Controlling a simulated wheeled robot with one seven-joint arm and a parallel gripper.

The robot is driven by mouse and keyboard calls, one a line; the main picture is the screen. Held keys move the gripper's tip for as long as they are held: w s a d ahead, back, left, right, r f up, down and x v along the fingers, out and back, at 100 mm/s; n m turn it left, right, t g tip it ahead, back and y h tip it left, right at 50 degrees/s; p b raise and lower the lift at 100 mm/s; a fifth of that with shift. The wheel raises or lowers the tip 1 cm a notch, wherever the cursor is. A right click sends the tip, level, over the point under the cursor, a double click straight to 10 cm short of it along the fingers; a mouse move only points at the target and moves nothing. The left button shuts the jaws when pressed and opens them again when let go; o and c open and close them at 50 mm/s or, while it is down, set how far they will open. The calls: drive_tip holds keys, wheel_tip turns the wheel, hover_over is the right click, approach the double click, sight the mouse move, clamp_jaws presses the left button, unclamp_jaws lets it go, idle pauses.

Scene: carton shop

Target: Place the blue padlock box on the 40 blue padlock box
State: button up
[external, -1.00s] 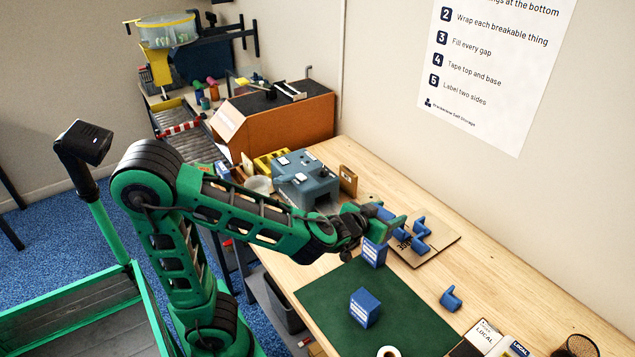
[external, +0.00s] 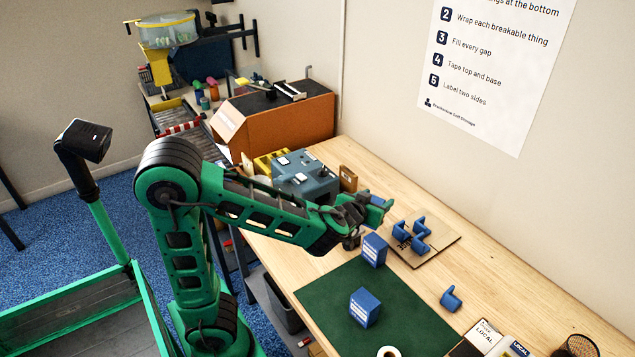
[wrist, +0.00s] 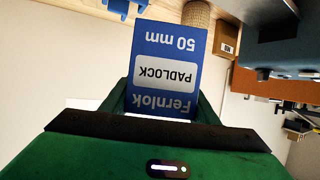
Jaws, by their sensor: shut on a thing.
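My gripper (external: 376,207) is shut on a blue padlock box (wrist: 168,45), raised above the bench. In the wrist view my gripper (wrist: 162,108) has this box upside down in the picture, with "Fernlok", "PADLOCK" and "50 mm" on its face. The held box shows only as a small blue patch in the external view (external: 378,200). One blue box (external: 374,250) stands at the far edge of the green mat, below my gripper. Another blue box (external: 364,308) stands nearer the mat's middle. Their sizes are too small to read.
The green mat (external: 405,318) lies on the wooden bench. Blue angled pieces (external: 420,228) sit on a cardboard sheet (external: 440,247), and another lies alone (external: 451,298). A grey-blue machine (external: 305,180) stands behind my gripper. A white roll (external: 388,352) is at the front.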

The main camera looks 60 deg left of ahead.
drive_tip(key=w+d+f, duration=0.1)
drive_tip(key=d+f, duration=0.2)
drive_tip(key=f, duration=0.3)
drive_tip(key=shift+w, duration=0.25)
drive_tip(key=o, duration=1.2)
drive_tip(key=shift+f, duration=0.15)
drive_tip(key=shift+c, duration=0.2)
drive_tip(key=v, duration=1.2)
